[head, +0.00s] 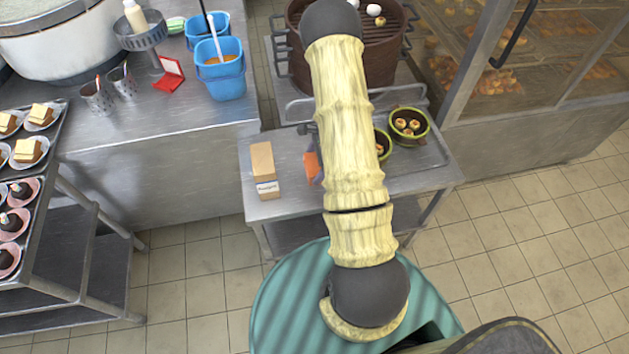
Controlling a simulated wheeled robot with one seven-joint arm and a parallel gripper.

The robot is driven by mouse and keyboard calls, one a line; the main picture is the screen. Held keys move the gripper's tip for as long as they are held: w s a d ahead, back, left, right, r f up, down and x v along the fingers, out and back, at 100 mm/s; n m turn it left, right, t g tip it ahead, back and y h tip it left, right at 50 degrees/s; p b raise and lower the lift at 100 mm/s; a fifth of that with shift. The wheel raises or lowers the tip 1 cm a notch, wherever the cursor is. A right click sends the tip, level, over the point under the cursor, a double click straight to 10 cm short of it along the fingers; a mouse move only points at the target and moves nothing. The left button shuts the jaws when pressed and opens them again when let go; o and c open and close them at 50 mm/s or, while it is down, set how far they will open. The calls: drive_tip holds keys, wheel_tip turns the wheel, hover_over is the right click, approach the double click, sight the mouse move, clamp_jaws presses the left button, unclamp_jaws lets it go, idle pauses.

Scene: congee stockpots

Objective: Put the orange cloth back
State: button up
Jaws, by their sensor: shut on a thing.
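The orange cloth (311,166) shows as a small patch at the left edge of my arm, over the steel side table. The rest of it is hidden behind the arm. My gripper (316,168) is mostly hidden behind my raised arm, with only dark bits showing beside the cloth. It is shut on the cloth. I cannot tell whether the cloth touches the table.
A cardboard box (263,162) with a white label stands left of the cloth on the steel table (290,205). Green-rimmed bowls (409,124) stand right. Blue buckets (221,70) and a red case (169,75) are on the left counter. Tiled floor lies open at right.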

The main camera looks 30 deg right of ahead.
sight(316, 171)
drive_tip(key=f, duration=0.4)
drive_tip(key=shift+w, duration=0.2)
drive_tip(key=shift+f, duration=0.1)
drive_tip(key=shift+s+d, duration=0.1)
drive_tip(key=shift+s, duration=0.15)
drive_tip(key=shift+w+f+p, duration=0.1)
drive_tip(key=shift+f+p, duration=0.4)
drive_tip(key=shift+f, duration=1.55)
drive_tip(key=o, duration=0.7)
drive_tip(key=b+v, duration=0.1)
drive_tip(key=v, duration=1.1)
